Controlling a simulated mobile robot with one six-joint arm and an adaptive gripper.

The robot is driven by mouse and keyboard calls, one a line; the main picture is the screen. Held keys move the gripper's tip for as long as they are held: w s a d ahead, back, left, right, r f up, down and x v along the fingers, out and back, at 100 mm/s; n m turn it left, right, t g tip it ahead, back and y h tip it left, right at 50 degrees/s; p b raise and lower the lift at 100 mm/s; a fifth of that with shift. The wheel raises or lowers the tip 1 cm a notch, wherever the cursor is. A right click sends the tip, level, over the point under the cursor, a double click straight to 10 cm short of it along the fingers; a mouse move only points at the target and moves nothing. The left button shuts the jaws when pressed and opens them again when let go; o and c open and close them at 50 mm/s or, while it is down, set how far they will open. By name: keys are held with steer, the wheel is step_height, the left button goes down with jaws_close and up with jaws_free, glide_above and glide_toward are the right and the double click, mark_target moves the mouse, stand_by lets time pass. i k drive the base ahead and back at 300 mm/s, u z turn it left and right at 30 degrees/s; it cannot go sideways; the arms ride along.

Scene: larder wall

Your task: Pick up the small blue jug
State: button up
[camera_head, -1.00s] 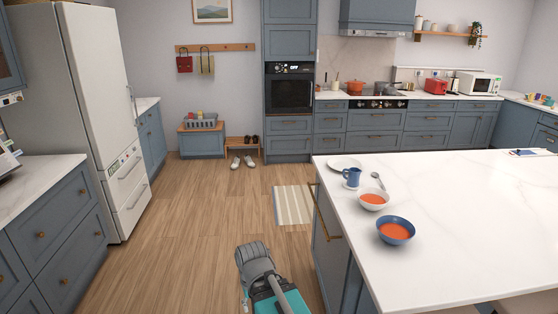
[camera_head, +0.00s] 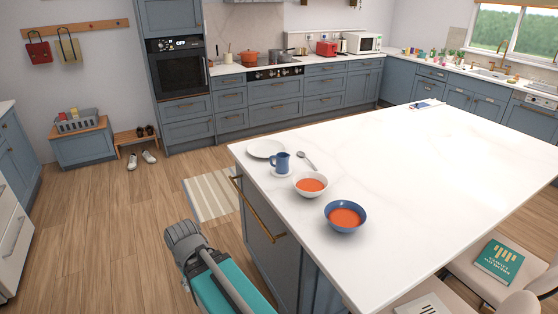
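The small blue jug (camera_head: 281,162) stands upright on a small white saucer (camera_head: 283,173) near the left edge of the white island top (camera_head: 400,160). Its handle side faces left, towards a white plate. My arm, grey and teal, shows at the lower left in front of the island. My gripper cannot be made out in this view, and nothing of mine touches the jug.
Around the jug are a white plate (camera_head: 265,148), a spoon (camera_head: 307,161), a white bowl of orange soup (camera_head: 310,185) and a blue bowl of soup (camera_head: 345,216). A gold rail (camera_head: 257,207) juts from the island's side. Chairs stand at the lower right.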

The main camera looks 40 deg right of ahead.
mark_target(281, 166)
steer(key=z, duration=0.1)
steer(key=i, duration=1.25)
steer(key=z, duration=0.05)
